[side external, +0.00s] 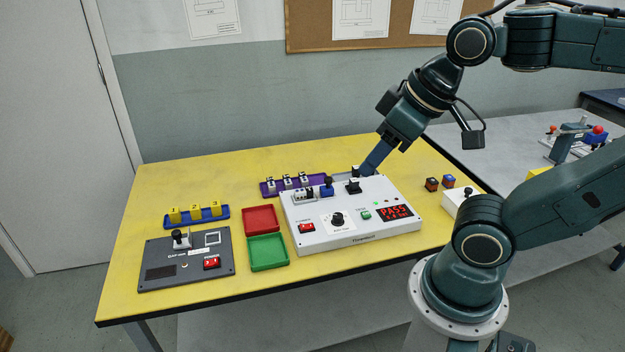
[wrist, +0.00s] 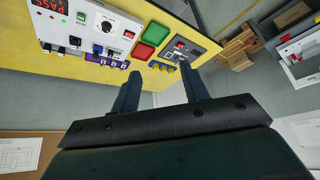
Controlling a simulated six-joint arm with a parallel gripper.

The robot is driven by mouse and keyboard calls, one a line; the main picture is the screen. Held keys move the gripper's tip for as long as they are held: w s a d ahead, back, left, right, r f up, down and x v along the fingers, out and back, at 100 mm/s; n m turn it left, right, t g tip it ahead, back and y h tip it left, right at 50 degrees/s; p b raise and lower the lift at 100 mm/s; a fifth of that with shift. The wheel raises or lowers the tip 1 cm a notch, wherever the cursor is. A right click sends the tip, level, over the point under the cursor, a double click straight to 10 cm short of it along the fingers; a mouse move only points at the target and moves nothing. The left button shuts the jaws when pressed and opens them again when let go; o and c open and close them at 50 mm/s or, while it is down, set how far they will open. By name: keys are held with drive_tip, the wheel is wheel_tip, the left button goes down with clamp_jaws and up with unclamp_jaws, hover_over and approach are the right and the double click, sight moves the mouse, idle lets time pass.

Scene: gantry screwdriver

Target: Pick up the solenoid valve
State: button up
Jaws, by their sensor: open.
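Which part is the solenoid valve I cannot tell for certain. A blue part with a dark top (side external: 327,187) sits on the white test box (side external: 318,238), beside a small white block. Several light-and-dark parts stand in the purple tray (side external: 265,190) behind the box; the tray also shows in the wrist view (wrist: 92,59). In the side view my gripper (side external: 367,170) is over the box's back edge, near a small dark item.
The box's display reads PASS. Red (side external: 260,220) and green (side external: 268,252) trays lie left of the box. A dark panel (side external: 160,274) and a blue tray (side external: 168,223) with yellow parts lie farther left.

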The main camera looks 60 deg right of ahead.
drive_tip(key=shift+o, duration=0.2)
drive_tip(key=shift+w, duration=0.1)
idle(0.4)
drive_tip(key=w+d+f+m+g+y, duration=0.1)
drive_tip(key=w+d+f+m, duration=0.1)
drive_tip(key=w+d+m, duration=0.45)
drive_tip(key=w+d+f+m+g, duration=0.1)
drive_tip(key=w+d+m, duration=0.3)
drive_tip(key=w+m, duration=0.6)
drive_tip(key=w+d+f+m+y, duration=0.1)
drive_tip(key=w+d+f+m, duration=0.2)
drive_tip(key=d+f+m, duration=0.2)
drive_tip(key=w+d+f+m+y, duration=0.1)
drive_tip(key=w+d+f+m, duration=0.3)
drive_tip(key=d+f, duration=0.7)
drive_tip(key=shift+d+f+m, duration=0.2)
drive_tip(key=shift+d+m, duration=0.55)
drive_tip(key=shift+d, duration=0.25)
drive_tip(key=shift+w+f, duration=0.1)
